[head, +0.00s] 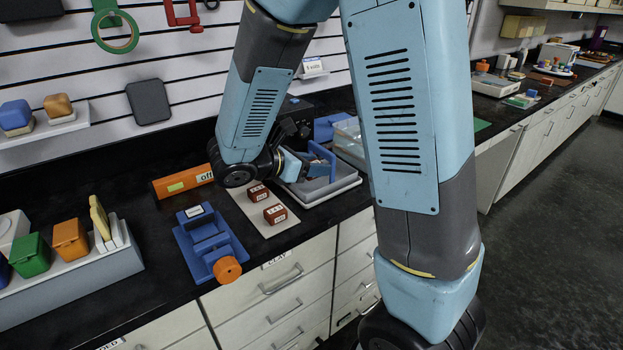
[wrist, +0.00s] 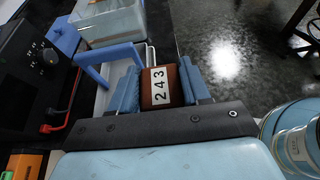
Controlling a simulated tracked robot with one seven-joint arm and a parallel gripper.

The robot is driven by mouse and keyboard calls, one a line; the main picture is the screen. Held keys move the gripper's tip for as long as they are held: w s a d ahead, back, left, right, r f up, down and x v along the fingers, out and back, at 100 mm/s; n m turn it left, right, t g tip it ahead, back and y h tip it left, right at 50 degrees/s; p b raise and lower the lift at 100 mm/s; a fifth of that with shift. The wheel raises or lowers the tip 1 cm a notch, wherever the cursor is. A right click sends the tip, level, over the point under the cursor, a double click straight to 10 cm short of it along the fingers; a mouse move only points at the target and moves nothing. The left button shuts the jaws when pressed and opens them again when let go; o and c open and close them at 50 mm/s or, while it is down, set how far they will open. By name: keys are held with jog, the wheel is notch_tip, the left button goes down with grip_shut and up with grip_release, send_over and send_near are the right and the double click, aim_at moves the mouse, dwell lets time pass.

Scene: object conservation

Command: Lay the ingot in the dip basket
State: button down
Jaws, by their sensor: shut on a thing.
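My gripper (wrist: 162,86) is shut on a brown ingot (wrist: 159,88) with a white label reading 243, between its blue fingers. In the head view my gripper (head: 300,165) is over the grey tray at the back of the bench, and my arm hides part of it. A blue frame, which looks like the dip basket's handle (head: 322,162), stands in the tray close beside my gripper. It also shows in the wrist view (wrist: 108,52), just left of the ingot. The basket's inside is mostly hidden.
Two labelled red-brown blocks (head: 274,213) rest on a pale mat (head: 282,226) in front of the tray. A clear tank (wrist: 108,20) stands behind the basket. A blue vise-like fixture with an orange knob (head: 227,269) and an orange device marked "off" (head: 180,184) are to the left.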

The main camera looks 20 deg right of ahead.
jog(key=w+d+f, duration=0.2)
jog(key=w+f, duration=0.1)
jog(key=w, duration=0.4)
send_over(308, 187)
notch_tip(308, 187, down, 6)
jog(key=shift+r, duration=0.15)
notch_tip(308, 187, down, 3)
jog(key=shift+w+f, duration=0.1)
jog(key=shift+f, duration=0.05)
jog(key=c, duration=0.5)
grip_release()
